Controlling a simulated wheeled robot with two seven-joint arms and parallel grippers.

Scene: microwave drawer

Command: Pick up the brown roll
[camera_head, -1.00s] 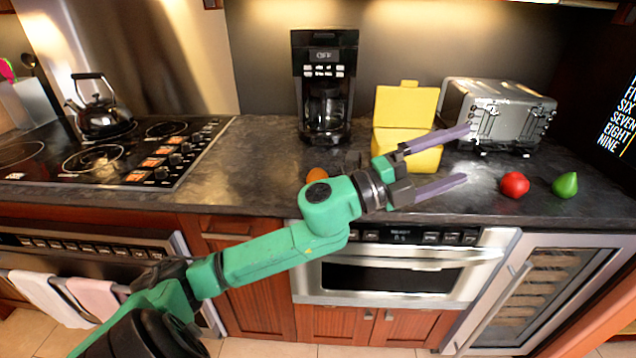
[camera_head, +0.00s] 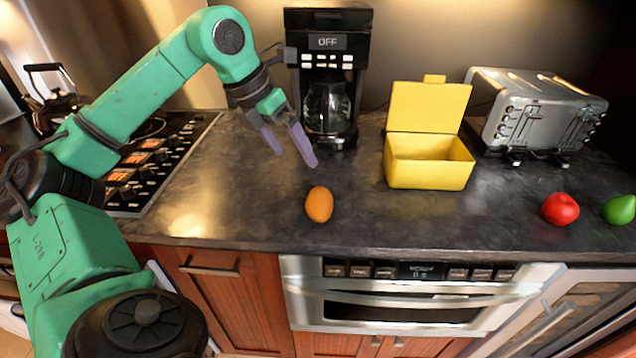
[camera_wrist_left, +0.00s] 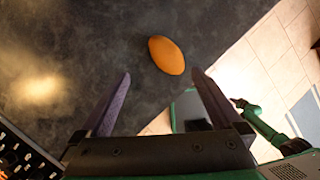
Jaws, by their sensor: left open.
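The brown roll (camera_head: 319,204) is an orange-brown oval lying on the dark counter near its front edge, left of the yellow box. My left gripper (camera_head: 290,150) is open and empty above the counter, behind and to the left of the roll, with its purple fingers pointing down. In the left wrist view the roll (camera_wrist_left: 166,55) lies beyond the fingertips of the gripper (camera_wrist_left: 160,80), roughly in line with the gap between them and apart from both. My right gripper is not in view.
An open yellow box (camera_head: 430,172) stands right of the roll, with a toaster (camera_head: 540,115) behind it. A coffee maker (camera_head: 328,70) stands behind the gripper. A red tomato-like object (camera_head: 560,209) and a green pear-like one (camera_head: 620,210) lie at right. The counter (camera_head: 230,190) left of the roll is clear.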

